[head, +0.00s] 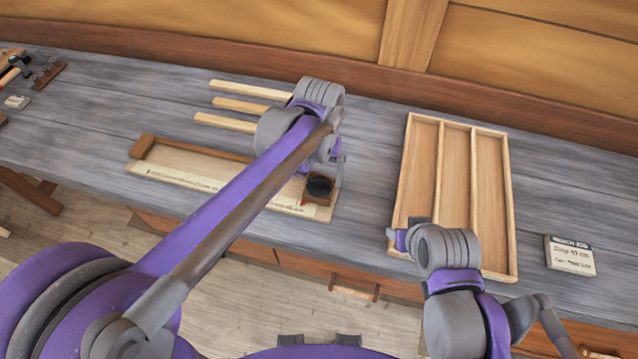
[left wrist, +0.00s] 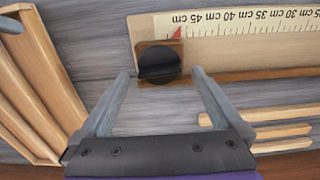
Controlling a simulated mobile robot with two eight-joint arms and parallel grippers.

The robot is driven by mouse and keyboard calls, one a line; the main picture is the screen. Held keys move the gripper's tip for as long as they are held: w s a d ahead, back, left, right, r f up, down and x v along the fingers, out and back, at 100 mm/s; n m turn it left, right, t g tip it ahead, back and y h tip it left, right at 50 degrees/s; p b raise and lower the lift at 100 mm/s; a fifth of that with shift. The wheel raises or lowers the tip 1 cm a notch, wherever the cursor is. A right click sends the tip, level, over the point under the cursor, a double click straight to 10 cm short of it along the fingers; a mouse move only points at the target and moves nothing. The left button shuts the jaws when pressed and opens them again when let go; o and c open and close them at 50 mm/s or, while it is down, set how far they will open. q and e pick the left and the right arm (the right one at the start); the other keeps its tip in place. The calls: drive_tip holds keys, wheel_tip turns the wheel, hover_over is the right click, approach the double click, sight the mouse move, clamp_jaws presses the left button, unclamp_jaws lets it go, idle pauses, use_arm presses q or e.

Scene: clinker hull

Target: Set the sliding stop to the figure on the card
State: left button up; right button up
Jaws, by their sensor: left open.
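The sliding stop (head: 319,186) is a brown block with a round black knob, at the right end of a pale measuring board (head: 230,182) with a fixed brown block at its left end. In the left wrist view the stop (left wrist: 158,64) has a red pointer close to the 45 mark on the scale (left wrist: 250,24). My left gripper (left wrist: 160,74) is open, its fingers either side of the knob, apart from it. My right gripper (head: 402,236) is by the tray's front.
An empty three-compartment wooden tray (head: 511,208) stands right of the board. Several pale wood strips (head: 226,122) lie behind the board. Tools (head: 45,72) lie at the far left. The back wall (head: 250,30) bounds the bench.

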sight(319, 180)
use_arm(q)
wheel_tip(319, 180, down, 5)
drive_tip(key=shift+f, duration=0.1)
idle(0.3)
